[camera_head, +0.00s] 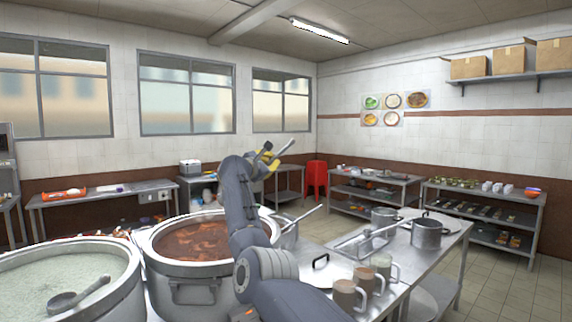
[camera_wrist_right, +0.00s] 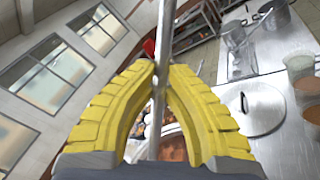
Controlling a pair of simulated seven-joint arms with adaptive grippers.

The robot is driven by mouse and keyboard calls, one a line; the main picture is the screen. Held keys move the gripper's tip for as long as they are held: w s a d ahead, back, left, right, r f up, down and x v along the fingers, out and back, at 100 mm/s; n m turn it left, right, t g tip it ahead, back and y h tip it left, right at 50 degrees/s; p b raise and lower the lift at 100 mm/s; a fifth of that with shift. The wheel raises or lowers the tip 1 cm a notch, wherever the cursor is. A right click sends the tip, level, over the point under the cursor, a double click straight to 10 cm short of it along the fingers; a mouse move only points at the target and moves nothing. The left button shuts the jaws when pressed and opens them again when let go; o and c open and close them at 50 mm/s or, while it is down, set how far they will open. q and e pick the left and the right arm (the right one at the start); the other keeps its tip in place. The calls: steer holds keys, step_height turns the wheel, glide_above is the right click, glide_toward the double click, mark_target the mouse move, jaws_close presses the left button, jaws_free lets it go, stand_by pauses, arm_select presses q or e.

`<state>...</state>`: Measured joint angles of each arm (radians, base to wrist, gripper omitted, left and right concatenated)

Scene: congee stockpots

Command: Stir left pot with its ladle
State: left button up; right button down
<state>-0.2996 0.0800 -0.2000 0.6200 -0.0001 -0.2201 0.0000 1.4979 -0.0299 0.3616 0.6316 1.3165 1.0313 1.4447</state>
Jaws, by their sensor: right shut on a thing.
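The left pot (camera_head: 130,290) is a wide grey stockpot of pale congee at the lower left. A ladle (camera_head: 66,301) rests in it, its bowl at the surface and its short grey handle leaning up to the right. My right gripper (camera_head: 268,155), with yellow fingers, is raised above and right of the brown-stew pot, away from the left pot. It is shut on a metal rod (camera_head: 284,147); in the right wrist view the rod (camera_wrist_right: 166,30) runs between the fingertips. The rod looks like a ladle handle; its far end is hidden. My left gripper is not in view.
A second large pot (camera_head: 192,291) of red-brown stew stands right of the left pot, partly behind my right arm. Another slanted handle (camera_head: 306,217) shows beyond my arm. Mugs (camera_head: 345,297), a lid (camera_head: 322,272) and small pots (camera_head: 427,233) stand on the steel counter at right.

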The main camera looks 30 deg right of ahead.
steer(key=w+a+f+n+t+y, duration=0.3)
steer(key=w+a+f+n+t, duration=0.1)
steer(key=w+a, duration=0.25)
step_height(320, 180, down, 17)
steer(key=shift+w+d+r, duration=0.15)
steer(key=shift+w+d, duration=0.05)
steer(key=shift+d, duration=0.05)
stand_by(0.8)
steer(key=shift+a, duration=0.1)
stand_by(0.4)
